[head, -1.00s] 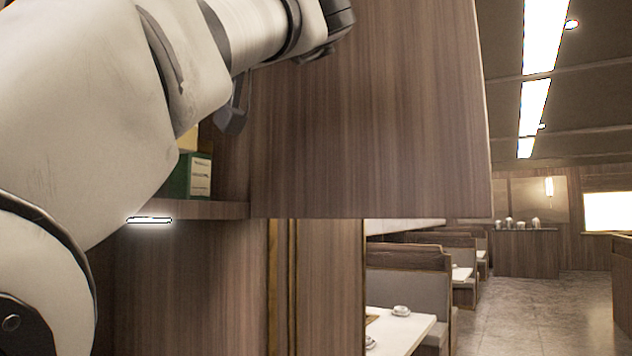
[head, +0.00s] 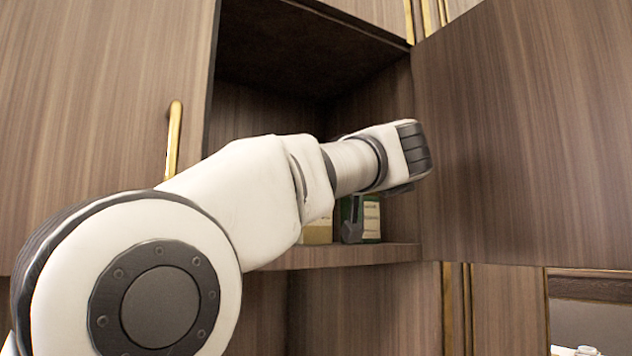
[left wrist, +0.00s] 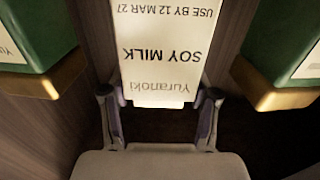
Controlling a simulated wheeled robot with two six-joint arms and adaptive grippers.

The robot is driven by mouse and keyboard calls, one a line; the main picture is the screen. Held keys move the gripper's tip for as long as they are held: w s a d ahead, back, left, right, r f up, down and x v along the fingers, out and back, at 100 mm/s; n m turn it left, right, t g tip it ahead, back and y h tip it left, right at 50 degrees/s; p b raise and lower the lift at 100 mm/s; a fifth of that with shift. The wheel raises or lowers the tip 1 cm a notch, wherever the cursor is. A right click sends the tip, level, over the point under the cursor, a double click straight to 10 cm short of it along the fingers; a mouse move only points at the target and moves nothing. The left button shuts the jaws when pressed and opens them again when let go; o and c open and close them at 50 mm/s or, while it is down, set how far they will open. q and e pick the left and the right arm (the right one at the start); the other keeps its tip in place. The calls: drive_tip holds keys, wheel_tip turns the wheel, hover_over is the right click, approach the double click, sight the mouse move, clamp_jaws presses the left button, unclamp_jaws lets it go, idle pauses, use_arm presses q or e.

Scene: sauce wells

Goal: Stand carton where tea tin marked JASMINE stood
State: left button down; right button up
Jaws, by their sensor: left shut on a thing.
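The carton (left wrist: 165,45) is white with dark print reading Yuranoki, SOY MILK and USE BY 12 MAR 27, upside down in the left wrist view. My left gripper (left wrist: 159,95) is shut on it, one finger at each side. A green tin with a gold rim (left wrist: 35,45) is left of the carton and another green tin (left wrist: 282,50) is right of it. Their names cannot be read, so I cannot tell which is JASMINE. In the head view a dark finger of my left gripper (head: 352,222) shows before a green tin (head: 371,218) on the shelf. My right gripper is not in view.
The cabinet is open, with its shelf edge (head: 345,256) below the gripper. The open door (head: 520,130) stands on the right. A closed door with a brass handle (head: 174,140) is on the left. A pale yellow thing (head: 318,232) stands beside the green tin, partly hidden by my arm.

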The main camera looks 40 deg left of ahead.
use_arm(q)
drive_tip(key=shift+s+r, duration=0.15)
drive_tip(key=shift+d+f, duration=0.1)
drive_tip(key=shift+f, duration=0.1)
drive_tip(key=c, duration=0.6)
unclamp_jaws()
drive_tip(key=shift+c, duration=0.2)
drive_tip(key=o, duration=0.4)
drive_tip(key=shift+c, duration=0.2)
